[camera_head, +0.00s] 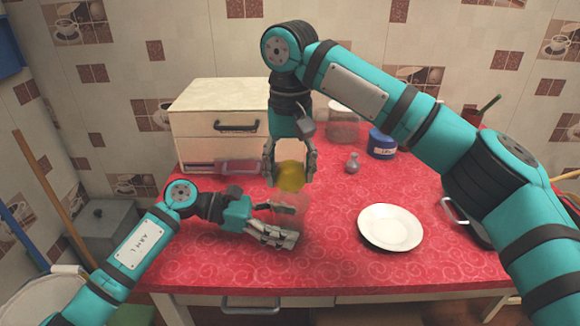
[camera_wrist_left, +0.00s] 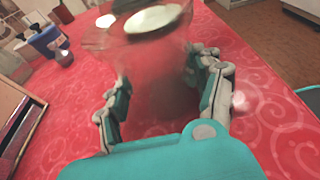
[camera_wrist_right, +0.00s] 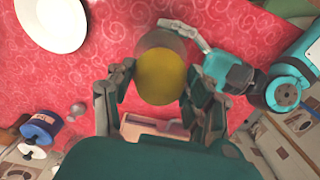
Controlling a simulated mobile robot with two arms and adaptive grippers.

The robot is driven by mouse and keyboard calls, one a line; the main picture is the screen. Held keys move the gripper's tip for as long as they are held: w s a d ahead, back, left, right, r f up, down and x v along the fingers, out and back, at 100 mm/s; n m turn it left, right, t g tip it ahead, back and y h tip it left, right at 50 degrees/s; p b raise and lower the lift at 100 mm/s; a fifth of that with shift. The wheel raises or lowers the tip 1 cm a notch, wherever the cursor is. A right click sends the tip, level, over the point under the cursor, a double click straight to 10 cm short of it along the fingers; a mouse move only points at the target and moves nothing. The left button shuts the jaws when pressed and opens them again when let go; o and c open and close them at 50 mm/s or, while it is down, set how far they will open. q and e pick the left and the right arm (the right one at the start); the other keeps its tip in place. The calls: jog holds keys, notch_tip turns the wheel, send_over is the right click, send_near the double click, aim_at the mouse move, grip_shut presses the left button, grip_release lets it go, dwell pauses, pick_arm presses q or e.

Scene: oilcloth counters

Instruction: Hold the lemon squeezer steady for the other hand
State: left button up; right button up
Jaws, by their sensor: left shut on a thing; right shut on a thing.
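The lemon squeezer (camera_head: 291,212) is see-through, and the red cloth shows through it. My left gripper (camera_head: 273,222) is shut around its side; the left wrist view shows the squeezer (camera_wrist_left: 155,80) between the fingers. A yellow lemon (camera_head: 291,177) is in my right gripper (camera_head: 288,165), which points down from above and is shut on it. The lemon (camera_wrist_right: 161,76) is over the squeezer's top in the right wrist view and hides most of it. Whether the lemon touches the squeezer I cannot tell.
A white plate (camera_head: 391,228) lies to the right. A small shaker (camera_head: 352,163) and a blue jar (camera_head: 382,144) stand behind it. A drawer cabinet (camera_head: 218,122) stands at the back left. The cloth at the front of the counter is clear.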

jog(key=shift+f, duration=1)
jog(key=shift+r, duration=1)
jog(key=shift+r, duration=0.1)
jog(key=shift+f, duration=1.1)
jog(key=shift+r, duration=0.15)
jog(key=shift+r, duration=0.85)
jog(key=shift+r, duration=0.25)
